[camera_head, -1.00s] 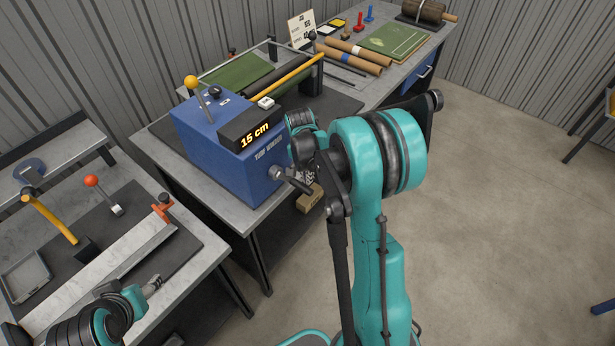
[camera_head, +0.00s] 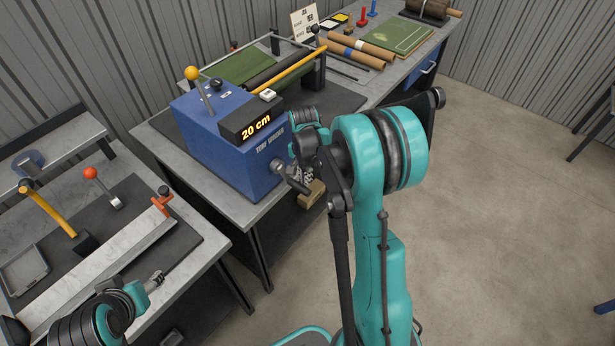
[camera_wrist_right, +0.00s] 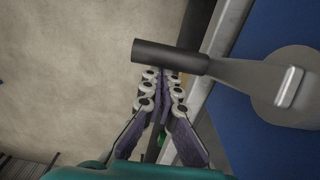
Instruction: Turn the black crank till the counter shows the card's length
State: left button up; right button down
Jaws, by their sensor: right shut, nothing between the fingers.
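The blue turf winder (camera_head: 225,145) stands on the middle table, and its counter (camera_head: 252,124) reads 20 cm. The crank (camera_head: 287,178) is on its right face, partly hidden by my right arm. In the right wrist view the crank's black handle (camera_wrist_right: 165,56) lies across the fingertips of my right gripper (camera_wrist_right: 163,76). The gripper is shut with nothing between its fingers; whether it touches the handle is unclear. In the head view this gripper (camera_head: 304,173) is mostly hidden. A white card (camera_head: 304,23) stands at the back; its writing is too small to read. My left gripper (camera_head: 155,280) is at lower left, its fingers unclear.
The left bench holds a yellow-handled mallet (camera_head: 50,212), a red-knobbed lever (camera_head: 103,190) and a long metal straightedge (camera_head: 100,270). Brown rolls (camera_head: 357,52) and a green turf sheet (camera_head: 398,38) lie on the back table.

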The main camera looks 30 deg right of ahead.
jog(key=shift+s+a+f+b, duration=0.25)
jog(key=shift+a+f+b, duration=0.15)
jog(key=shift+a, duration=0.2)
dwell(0.3)
